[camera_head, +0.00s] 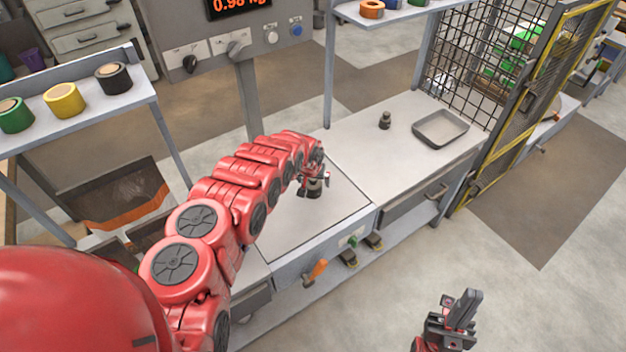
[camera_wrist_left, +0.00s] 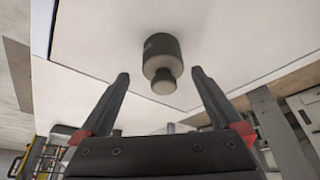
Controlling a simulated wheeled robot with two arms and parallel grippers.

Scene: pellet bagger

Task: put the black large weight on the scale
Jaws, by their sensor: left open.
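A dark weight with a paler knob (camera_wrist_left: 160,58) stands on a pale flat surface in the left wrist view. My left gripper (camera_head: 314,184) is over the scale plate (camera_head: 288,228) in the head view. Its two fingers are spread open, one on each side of the knob end, with gaps showing between them and the weight. In the head view the gripper largely hides this weight. Another small dark weight (camera_head: 384,121) stands on the bench to the right. My right gripper (camera_head: 459,312) is low over the floor at the front; its finger gap is unclear.
The scale's display (camera_head: 240,5) shows red digits like 0.98, partly cut off. A grey metal tray (camera_head: 441,129) lies on the bench (camera_head: 350,150). A shelf (camera_head: 75,118) with coloured rolls is at the left. A mesh guard (camera_head: 470,55) stands behind the tray.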

